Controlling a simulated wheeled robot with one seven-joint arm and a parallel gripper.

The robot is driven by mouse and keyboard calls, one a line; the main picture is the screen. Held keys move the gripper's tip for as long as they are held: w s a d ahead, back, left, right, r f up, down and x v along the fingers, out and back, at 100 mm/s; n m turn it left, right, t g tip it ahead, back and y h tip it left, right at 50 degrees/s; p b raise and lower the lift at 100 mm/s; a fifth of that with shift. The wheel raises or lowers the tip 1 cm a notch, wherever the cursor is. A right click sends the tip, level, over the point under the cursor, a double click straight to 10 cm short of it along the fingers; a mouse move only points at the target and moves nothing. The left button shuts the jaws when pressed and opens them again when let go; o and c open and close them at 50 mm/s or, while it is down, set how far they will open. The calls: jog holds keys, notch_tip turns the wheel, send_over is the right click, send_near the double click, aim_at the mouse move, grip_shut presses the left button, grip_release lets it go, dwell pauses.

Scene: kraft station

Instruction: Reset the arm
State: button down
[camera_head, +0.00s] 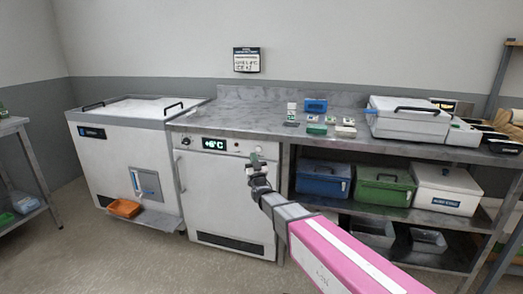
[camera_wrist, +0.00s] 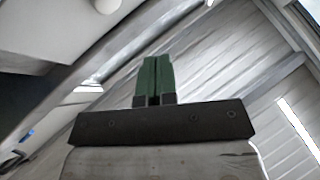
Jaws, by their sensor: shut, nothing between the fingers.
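My arm, with a pink link and grey wrist, reaches up from the lower right in the head view. My gripper (camera_head: 255,158) is in front of the steel counter's front edge, near the upper right of the white cabinet (camera_head: 225,195) with the green temperature display. In the wrist view my gripper (camera_wrist: 156,62) shows two green fingers pressed together, with nothing between them. The wrist view is tilted and shows blurred white and grey panels behind the fingers.
Small items and a blue box (camera_head: 315,105) stand on the steel counter (camera_head: 240,118). A white lidded machine (camera_head: 408,120) is at right. Blue (camera_head: 323,178), green (camera_head: 384,187) and white (camera_head: 445,190) bins fill the shelf below. A white chest (camera_head: 125,150) stands left. Open floor lies in front.

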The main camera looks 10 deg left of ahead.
jog(key=d+f+m+g+h, duration=0.1)
jog(key=d+f+g+h, duration=0.35)
jog(key=d+f, duration=0.55)
jog(key=d+f+m+g+h, duration=0.1)
jog(key=d+f+g+h, duration=0.35)
jog(key=d, duration=0.85)
jog(key=s+d+f+m+g, duration=0.1)
jog(key=s+d+f+g, duration=0.2)
jog(key=s+d, duration=0.4)
jog(key=s+d+f+m+g+h, duration=0.1)
jog(key=s+d+f+g, duration=0.2)
jog(key=s+d+g, duration=0.3)
jog(key=s+d+f+m+g+h, duration=0.1)
jog(key=s+d+f+g, duration=0.2)
jog(key=s+d, duration=0.5)
jog(key=shift+s+f+g, duration=0.25)
jog(key=shift+s+g, duration=0.55)
jog(key=shift+a, duration=0.1)
